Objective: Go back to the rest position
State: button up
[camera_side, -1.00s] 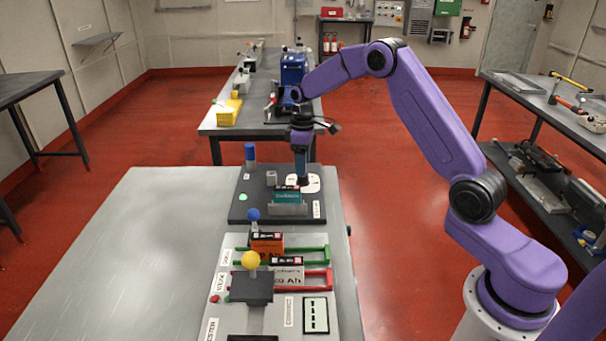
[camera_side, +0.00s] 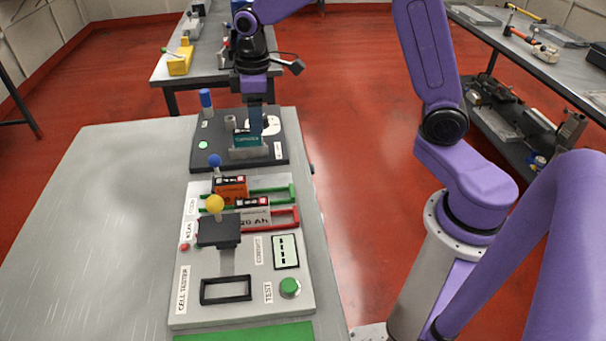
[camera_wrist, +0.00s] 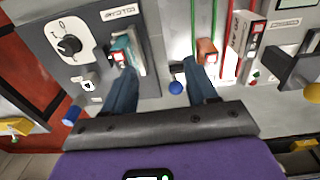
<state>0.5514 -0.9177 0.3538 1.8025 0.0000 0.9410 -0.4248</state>
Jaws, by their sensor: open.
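My gripper (camera_side: 256,133) points down above the dark charger-like panel (camera_side: 205,157) at the far end of the bench. One blue finger overlaps the right part of a teal battery (camera_side: 247,140) in a grey holder in the side view. In the wrist view my gripper (camera_wrist: 160,70) is open, its two blue fingers apart with nothing held between them. The teal battery (camera_wrist: 122,50) stands near the left fingertip there; whether they touch is unclear. An orange battery (camera_side: 230,188) and a grey-white battery (camera_side: 254,215) sit in the tester panel (camera_side: 190,308).
A blue-topped post (camera_side: 206,98) and a white dial (camera_side: 271,125) stand on the dark panel. A blue ball knob (camera_side: 215,160) and a yellow ball lever (camera_side: 215,203) rise nearby. The bench's left side (camera_side: 90,220) is clear. Another bench (camera_side: 165,65) stands behind.

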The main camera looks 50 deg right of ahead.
jog(key=s+a+r+n, duration=0.1)
jog(key=s+a+r, duration=0.2)
jog(key=s, duration=0.7)
jog(key=s+d+f+n, duration=0.1)
jog(key=s+d, duration=0.1)
jog(key=s, duration=0.8)
jog(key=s+d+n, duration=0.1)
jog(key=s+d, duration=0.1)
jog(key=s, duration=0.8)
jog(key=shift+f+n, duration=0.3)
jog(key=shift+f, duration=0.1)
